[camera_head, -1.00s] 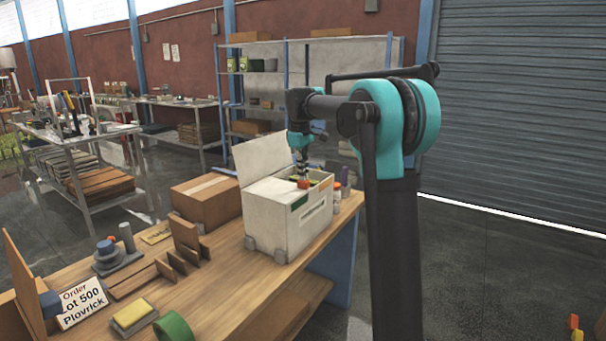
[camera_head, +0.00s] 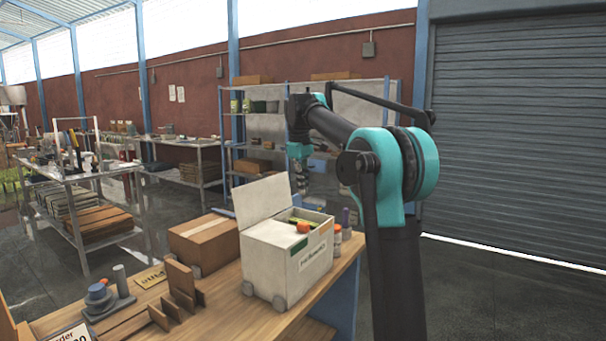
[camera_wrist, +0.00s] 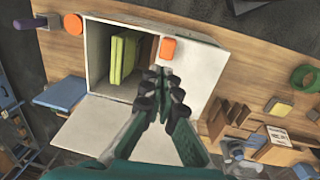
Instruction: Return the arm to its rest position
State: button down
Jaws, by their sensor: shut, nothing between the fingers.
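My gripper (camera_head: 302,182) hangs from the teal and black arm, above and behind the white box in the head view. In the wrist view my gripper (camera_wrist: 162,82) is shut and empty, its fingers pointing over the box. The white box (camera_head: 310,266) stands on the wooden table with its lid (camera_head: 263,200) open. An orange item (camera_head: 303,227) shows at its top edge, and green items lie inside. In the wrist view the box (camera_wrist: 97,50) holds yellow-green flat items (camera_wrist: 123,58), and the orange item (camera_wrist: 168,49) is at its rim.
A cardboard box (camera_head: 203,243) stands left of the white box. Small bottles (camera_head: 337,238) stand behind its right side. Wooden dividers (camera_head: 182,290) and a blue-grey device (camera_head: 101,298) occupy the table's left part. A metal shelf (camera_head: 262,128) stands behind. The floor at right is clear.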

notch_tip(320, 180, up, 5)
jog(key=s+d+f+m+t, duration=0.1)
jog(key=s+d+f+m, duration=0.25)
jog(key=s+f, duration=0.45)
jog(key=s+d+f+m+t, duration=0.15)
jog(key=s+d+f, duration=0.25)
jog(key=f, duration=0.8)
jog(key=s+d+f+m, duration=0.1)
jog(key=s+f+m, duration=0.1)
jog(key=s+f, duration=0.8)
jog(key=s+d+f+m, duration=0.2)
jog(key=s+f+m, duration=0.1)
jog(key=s+f, duration=0.8)
jog(key=s, duration=0.2)
jog(key=shift+s+d+t+y, duration=0.25)
jog(key=shift+s+t+y, duration=0.05)
jog(key=shift+t+y, duration=0.1)
jog(key=shift+f, duration=0.1)
